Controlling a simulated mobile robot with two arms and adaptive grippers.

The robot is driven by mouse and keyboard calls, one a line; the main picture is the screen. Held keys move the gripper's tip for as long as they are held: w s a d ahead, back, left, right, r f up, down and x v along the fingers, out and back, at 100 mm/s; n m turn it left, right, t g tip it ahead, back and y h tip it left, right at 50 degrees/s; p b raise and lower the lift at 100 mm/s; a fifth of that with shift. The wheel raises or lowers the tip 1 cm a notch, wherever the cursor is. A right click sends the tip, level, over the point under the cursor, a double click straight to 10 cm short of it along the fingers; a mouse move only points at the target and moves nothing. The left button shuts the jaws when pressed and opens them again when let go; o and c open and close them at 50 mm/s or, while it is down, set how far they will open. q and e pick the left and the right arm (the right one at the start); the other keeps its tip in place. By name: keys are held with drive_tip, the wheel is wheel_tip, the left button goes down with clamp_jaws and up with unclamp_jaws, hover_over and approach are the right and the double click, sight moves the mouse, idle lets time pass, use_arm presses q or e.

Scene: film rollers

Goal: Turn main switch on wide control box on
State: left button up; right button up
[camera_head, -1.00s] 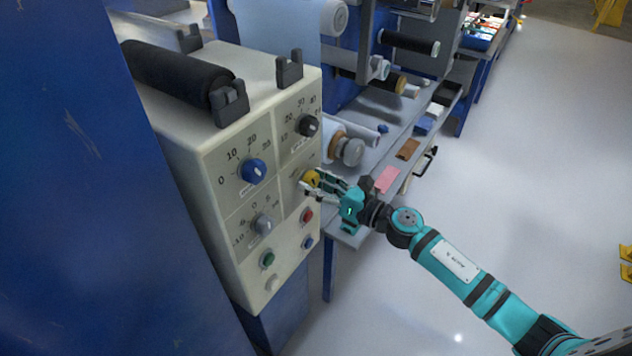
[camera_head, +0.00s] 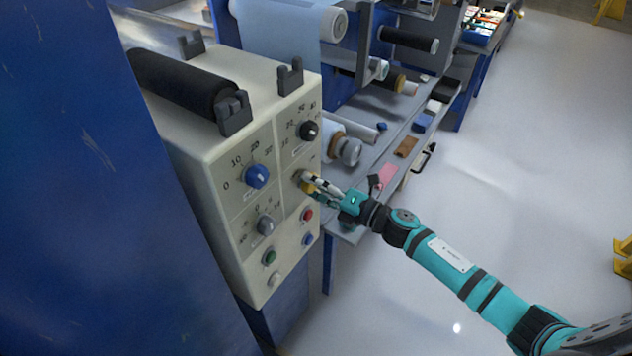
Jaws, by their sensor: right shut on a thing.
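The wide control box (camera_head: 228,208) is cream-coloured and fills the left middle of the head view. Its front carries a blue dial (camera_head: 257,175), a black dial (camera_head: 308,130), a grey dial (camera_head: 265,225) and several small buttons. A yellow knob (camera_head: 307,185), which appears to be the main switch, sits at the right of the panel. My right gripper (camera_head: 311,186) is shut on this yellow knob, with its fingers partly covering it. The knob's exact angle is hidden. My left gripper is not in view.
A black roller (camera_head: 185,82) lies on top of the box between dark brackets. Behind it, a grey bench (camera_head: 395,150) holds a pink pad (camera_head: 387,176), a brown block (camera_head: 406,147) and rollers.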

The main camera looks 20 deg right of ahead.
drive_tip(key=shift+m, duration=0.7)
drive_tip(key=o, duration=1.2)
drive_tip(key=shift+c, duration=0.2)
drive_tip(key=v, duration=1.2)
drive_tip(key=shift+d, duration=0.1)
